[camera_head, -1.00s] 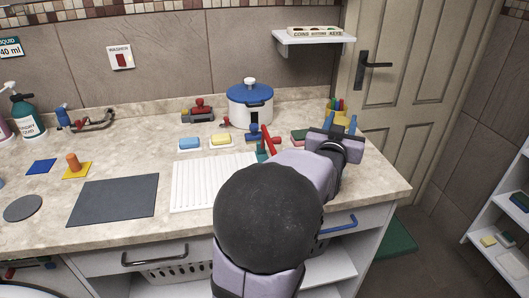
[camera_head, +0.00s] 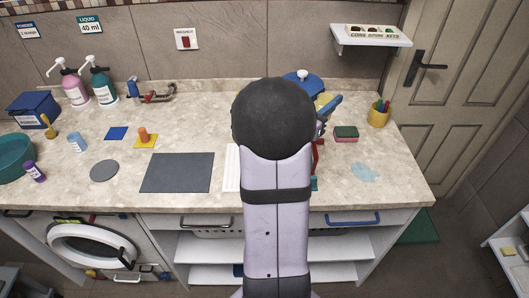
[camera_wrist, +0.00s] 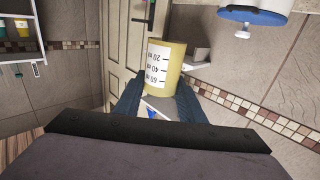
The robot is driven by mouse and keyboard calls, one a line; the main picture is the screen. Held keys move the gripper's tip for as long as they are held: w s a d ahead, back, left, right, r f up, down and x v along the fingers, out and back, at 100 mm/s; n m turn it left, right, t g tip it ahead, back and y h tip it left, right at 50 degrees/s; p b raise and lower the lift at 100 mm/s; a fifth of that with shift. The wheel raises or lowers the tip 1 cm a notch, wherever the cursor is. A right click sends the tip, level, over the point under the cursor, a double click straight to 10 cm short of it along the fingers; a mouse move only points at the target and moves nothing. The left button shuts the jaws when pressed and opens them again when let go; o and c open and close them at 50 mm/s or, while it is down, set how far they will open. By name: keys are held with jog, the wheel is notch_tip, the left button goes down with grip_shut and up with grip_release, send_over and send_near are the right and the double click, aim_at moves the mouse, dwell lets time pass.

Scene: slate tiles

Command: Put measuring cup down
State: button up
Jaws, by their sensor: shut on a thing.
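The measuring cup (camera_wrist: 160,66) is pale yellow with a white scale marked in ml. In the wrist view it sits between the blue fingers of my gripper (camera_wrist: 157,80), which is shut on it. In the head view my arm hides most of the gripper. A blue finger and a bit of the yellow cup (camera_head: 322,101) show to the right of my dark round joint, in front of the pot. The cup's height above the counter is hard to tell.
A blue-lidded pot (camera_head: 303,82) stands behind my arm. To the right are a green-and-pink sponge (camera_head: 346,133), a yellow pen holder (camera_head: 378,115) and a light-blue wet patch (camera_head: 364,172). A dark grey mat (camera_head: 177,173) lies bare on the left. A white ribbed tray (camera_head: 231,168) is mostly hidden.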

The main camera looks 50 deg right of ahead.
jog(key=w+a+f+n+t, duration=0.15)
jog(key=w+a+f, duration=0.25)
jog(key=a, duration=0.4)
jog(key=w+a+f+n+t, duration=0.1)
jog(key=w+a+f+t, duration=0.3)
jog(key=a, duration=0.3)
jog(key=shift+g+y, duration=0.3)
jog(key=shift+g, duration=0.25)
jog(key=shift+w+f+p, duration=0.15)
jog(key=shift+f+p, duration=0.3)
jog(key=shift+f, duration=1.95)
jog(key=shift+w+f+p, duration=0.15)
jog(key=shift+f+p, duration=0.25)
jog(key=shift+f, duration=2)
jog(key=shift+f, duration=0.2)
jog(key=o, duration=1)
jog(key=shift+r, duration=0.25)
